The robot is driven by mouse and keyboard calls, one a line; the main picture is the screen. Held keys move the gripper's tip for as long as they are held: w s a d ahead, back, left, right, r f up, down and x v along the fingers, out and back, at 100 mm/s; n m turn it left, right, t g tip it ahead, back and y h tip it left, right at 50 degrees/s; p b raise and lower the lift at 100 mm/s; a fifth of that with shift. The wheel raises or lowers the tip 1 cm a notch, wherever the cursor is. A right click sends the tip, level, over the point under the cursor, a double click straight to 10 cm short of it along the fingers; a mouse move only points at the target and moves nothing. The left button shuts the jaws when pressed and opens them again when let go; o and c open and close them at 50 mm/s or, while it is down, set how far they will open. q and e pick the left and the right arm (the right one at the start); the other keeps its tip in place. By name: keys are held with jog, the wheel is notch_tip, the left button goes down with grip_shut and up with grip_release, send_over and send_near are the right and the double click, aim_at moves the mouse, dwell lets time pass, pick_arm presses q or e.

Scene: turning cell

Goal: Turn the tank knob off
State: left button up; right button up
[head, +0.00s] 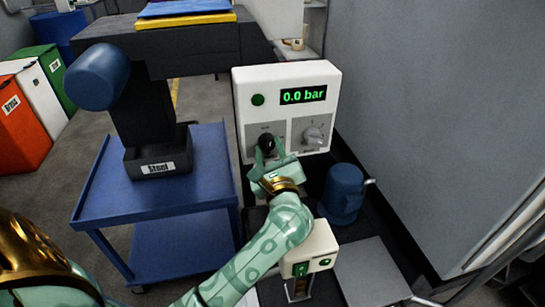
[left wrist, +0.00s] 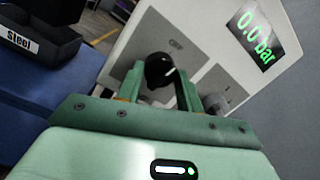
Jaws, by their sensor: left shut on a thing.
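A white control panel (head: 287,77) carries two knobs and a green display (head: 303,94) reading "0.0 bar". The black knob (head: 266,141) is on the left grey plate, and a grey knob (head: 312,135) is on the right plate. My left gripper (head: 267,151) is at the black knob. In the left wrist view, the black knob (left wrist: 159,71) sits between the two green fingers (left wrist: 160,88), which are shut on it. A light mark on this knob points up and right, near the lettering "OFF" (left wrist: 177,44). My right gripper is not in view.
A blue cart (head: 155,200) with a dark bin labelled "Steel" (head: 158,160) stands left of the panel. A blue motor-like cylinder (head: 343,190) and a small white box with green buttons (head: 310,250) are below the panel. A grey wall (head: 440,110) closes the right side.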

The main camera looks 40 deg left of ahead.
pick_arm(q)
jog(key=shift+f+n+b, duration=0.2)
jog(key=shift+n+b, duration=0.6)
jog(key=shift+n, duration=0.2)
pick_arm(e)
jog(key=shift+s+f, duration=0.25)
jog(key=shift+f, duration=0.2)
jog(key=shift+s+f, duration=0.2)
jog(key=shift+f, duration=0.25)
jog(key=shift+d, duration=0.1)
pick_arm(q)
jog(key=shift+r, duration=0.1)
jog(key=o, duration=1)
jog(key=shift+y, duration=0.3)
jog(key=shift+d, duration=0.1)
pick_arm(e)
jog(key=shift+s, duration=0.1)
